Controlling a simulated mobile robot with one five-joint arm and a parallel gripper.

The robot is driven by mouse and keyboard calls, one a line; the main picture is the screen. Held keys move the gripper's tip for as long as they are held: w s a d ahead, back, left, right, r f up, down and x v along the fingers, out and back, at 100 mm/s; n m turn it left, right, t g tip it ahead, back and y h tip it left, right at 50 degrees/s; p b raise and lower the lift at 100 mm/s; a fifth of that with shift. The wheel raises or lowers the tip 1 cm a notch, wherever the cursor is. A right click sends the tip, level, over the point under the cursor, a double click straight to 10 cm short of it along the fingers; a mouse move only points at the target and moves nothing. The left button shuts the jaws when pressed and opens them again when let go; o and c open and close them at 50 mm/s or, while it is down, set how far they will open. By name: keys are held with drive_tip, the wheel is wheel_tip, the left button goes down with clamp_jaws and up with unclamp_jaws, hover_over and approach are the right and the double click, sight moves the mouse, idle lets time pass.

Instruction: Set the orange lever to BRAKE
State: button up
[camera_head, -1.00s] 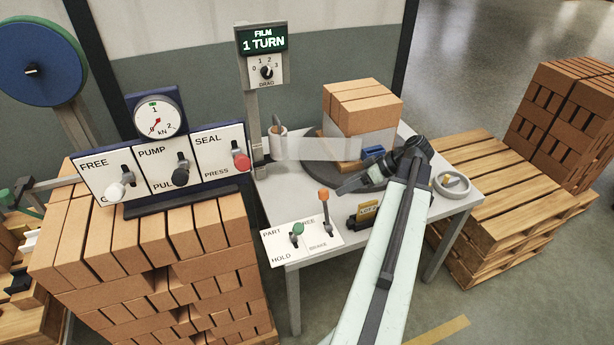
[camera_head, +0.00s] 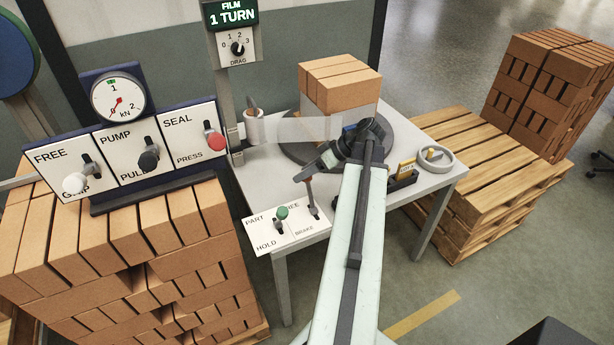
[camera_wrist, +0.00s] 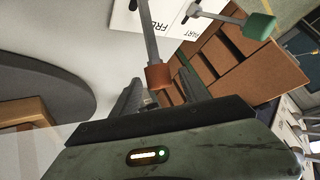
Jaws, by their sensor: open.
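The shaft leans up, away from the BRAKE label at the plate's near end. In the wrist view the orange knob (camera_wrist: 159,76) is in front of my gripper (camera_wrist: 160,92), about between the two dark fingertips. The jaws are open; I cannot tell whether they touch the knob. The green-knobbed lever (camera_head: 282,213), on the PART/HOLD side, stands just left.
A turntable (camera_head: 292,150) with film-wrapped bricks (camera_head: 341,82) is behind my gripper. A panel with white, black and red knobs (camera_head: 150,158) stands on bricks at left. A handwheel (camera_head: 449,165) and yellow tag block (camera_head: 406,168) are at right.

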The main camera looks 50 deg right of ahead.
drive_tip(key=shift+s, duration=0.1)
clamp_jaws()
idle(1.2)
